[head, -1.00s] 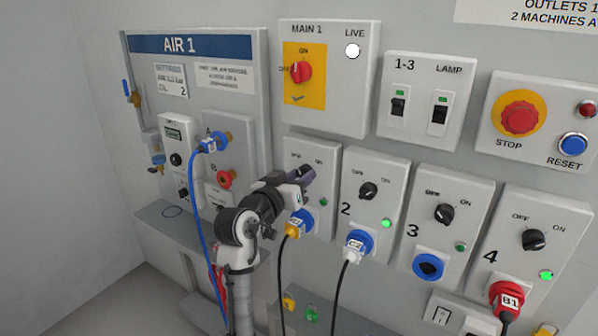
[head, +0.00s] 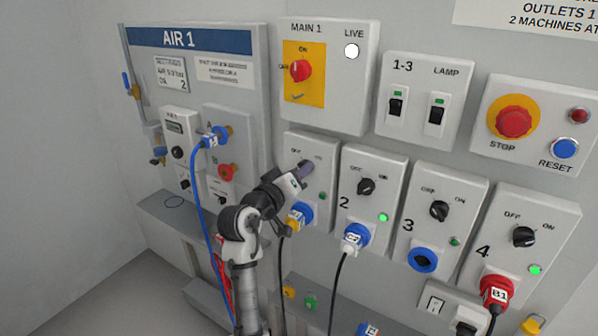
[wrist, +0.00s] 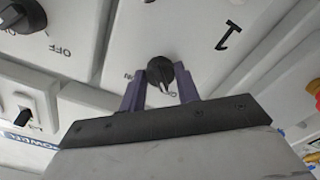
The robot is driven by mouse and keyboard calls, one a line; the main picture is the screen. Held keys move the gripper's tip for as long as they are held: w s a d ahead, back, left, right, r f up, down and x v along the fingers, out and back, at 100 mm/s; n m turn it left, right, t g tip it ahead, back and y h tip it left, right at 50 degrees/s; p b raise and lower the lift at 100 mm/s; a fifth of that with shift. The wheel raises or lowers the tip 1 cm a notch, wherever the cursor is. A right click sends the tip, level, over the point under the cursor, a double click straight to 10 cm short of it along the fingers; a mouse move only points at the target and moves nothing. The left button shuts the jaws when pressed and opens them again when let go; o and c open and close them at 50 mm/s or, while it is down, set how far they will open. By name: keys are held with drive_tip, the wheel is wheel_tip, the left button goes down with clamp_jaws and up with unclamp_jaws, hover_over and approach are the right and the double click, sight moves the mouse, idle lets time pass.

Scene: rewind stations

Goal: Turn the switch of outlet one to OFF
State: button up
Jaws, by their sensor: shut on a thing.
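Outlet one is the light grey box (head: 325,150) at the left end of the lower row, with OFF and ON labels. Its switch is a black rotary knob (wrist: 158,70), hidden behind my gripper in the head view. My gripper (head: 306,169) is at this knob. In the wrist view its two purple fingers (wrist: 162,84) are shut on the knob, one on each side. A pale mark on the knob faces the gripper side; which label it points at I cannot tell. A blue plug (head: 301,212) sits in the socket below. The small green lamp (head: 321,196) looks dim.
Outlet two (head: 375,160), outlet three (head: 448,180) and outlet four (head: 540,205) stand to the right. The MAIN 1 box (head: 345,75) is just above. A blue hose (head: 196,215) hangs left of my arm from the AIR 1 panel (head: 250,100).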

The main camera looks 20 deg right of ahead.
drive_tip(key=o, duration=1)
drive_tip(key=shift+a, duration=0.1)
drive_tip(key=b+v, duration=0.4)
drive_tip(key=v, duration=0.9)
drive_tip(key=shift+s+a, duration=0.25)
